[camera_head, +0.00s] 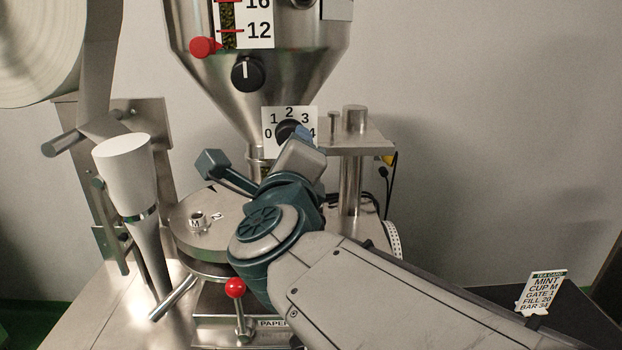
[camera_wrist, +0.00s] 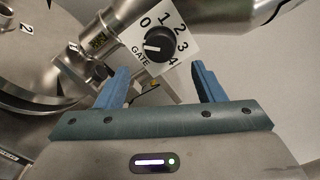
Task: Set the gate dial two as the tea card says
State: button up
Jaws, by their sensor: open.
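The gate dial is a black knob (camera_wrist: 158,43) on a white plate (camera_wrist: 179,58) marked 0 to 4 and GATE. In the wrist view its white mark lies on the side toward the GATE label; I cannot tell a number for it. In the head view the knob (camera_head: 287,130) is partly covered by my gripper (camera_head: 303,137). In the wrist view my gripper (camera_wrist: 158,70) is open and empty, its blue fingers apart just short of the dial, not around it. The tea card (camera_head: 541,292) at the right reads MINT, CUP M, GATE 1, FILL 20, BAR 34.
The steel hopper (camera_head: 315,72) rises above the dial, with another black knob (camera_head: 248,74) and a red pointer (camera_head: 202,47) by a scale. A round plate (camera_head: 188,225), a red-knobbed lever (camera_head: 235,288) and a white paper cone (camera_head: 125,160) stand left of my arm.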

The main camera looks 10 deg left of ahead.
jog(key=v, duration=0.6)
dwell(0.3)
jog(key=w+d+f+n+g+y, duration=0.1)
jog(key=w+d+f+n+g, duration=0.15)
jog(key=d+f+n, duration=0.4)
jog(key=w+d+f+n+g, duration=0.2)
jog(key=d+f+n+g, duration=0.15)
jog(key=f+n, duration=0.5)
jog(key=s+d+f+n+g+h, duration=0.2)
jog(key=s+d+f, duration=0.3)
jog(key=d, duration=0.3)
jog(key=s+d+f+n+g+h, duration=0.3)
jog(key=s+d+f+n+g, duration=0.1)
jog(key=d, duration=0.4)
notch_tip(320, 180, down, 3)
jog(key=shift+s+d+r+g, duration=0.2)
jog(key=shift+s+d+g, duration=0.2)
jog(key=shift+g, duration=0.4)
jog(key=shift+a, duration=0.1)
